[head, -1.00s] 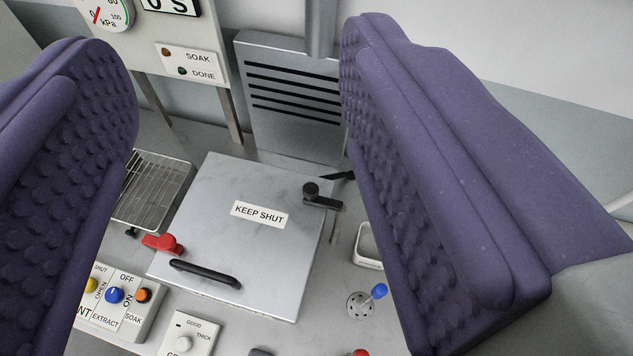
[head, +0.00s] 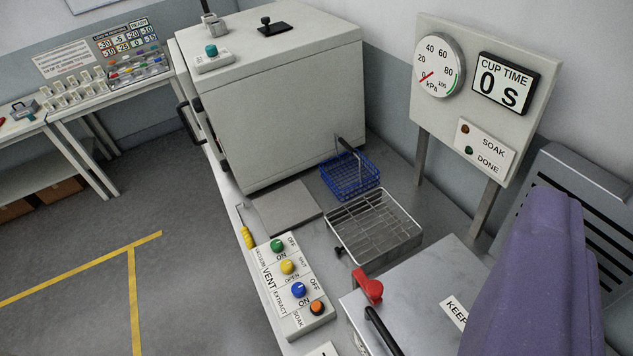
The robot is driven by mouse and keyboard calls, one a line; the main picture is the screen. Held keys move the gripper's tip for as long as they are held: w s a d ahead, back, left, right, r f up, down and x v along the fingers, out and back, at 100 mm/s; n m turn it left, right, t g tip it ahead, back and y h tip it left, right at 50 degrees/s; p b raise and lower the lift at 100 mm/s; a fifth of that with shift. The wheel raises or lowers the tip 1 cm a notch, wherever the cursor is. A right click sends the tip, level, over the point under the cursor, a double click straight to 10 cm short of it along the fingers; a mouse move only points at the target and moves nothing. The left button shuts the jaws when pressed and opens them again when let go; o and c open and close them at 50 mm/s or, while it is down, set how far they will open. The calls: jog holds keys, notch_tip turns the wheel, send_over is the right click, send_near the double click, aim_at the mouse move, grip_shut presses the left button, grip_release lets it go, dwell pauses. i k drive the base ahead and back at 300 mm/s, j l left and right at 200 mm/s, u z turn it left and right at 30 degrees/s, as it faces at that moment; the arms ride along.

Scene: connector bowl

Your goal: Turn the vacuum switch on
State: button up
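The vacuum switch (head: 277,246) is a green knob at the far end of a white control box (head: 293,290), with OFF and ON marked beside it; its exact setting is too small to tell. Yellow vent, blue extract and orange soak controls follow along the box. The gauge (head: 438,65) has its red needle near 0 kPa. One padded purple finger of my gripper (head: 540,270) shows at the lower right, apart from the box. The other finger is out of view, so the opening between them cannot be seen.
A wire tray (head: 373,228) and a blue basket (head: 350,176) stand behind the box. A large grey cabinet (head: 280,100) rises beyond. A yellow-handled tool (head: 247,237) lies by the counter edge. A metal lid with a red latch (head: 368,287) is at right. Open floor is at left.

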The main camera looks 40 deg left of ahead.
aim_at(276, 245)
jog(key=u, duration=1.25)
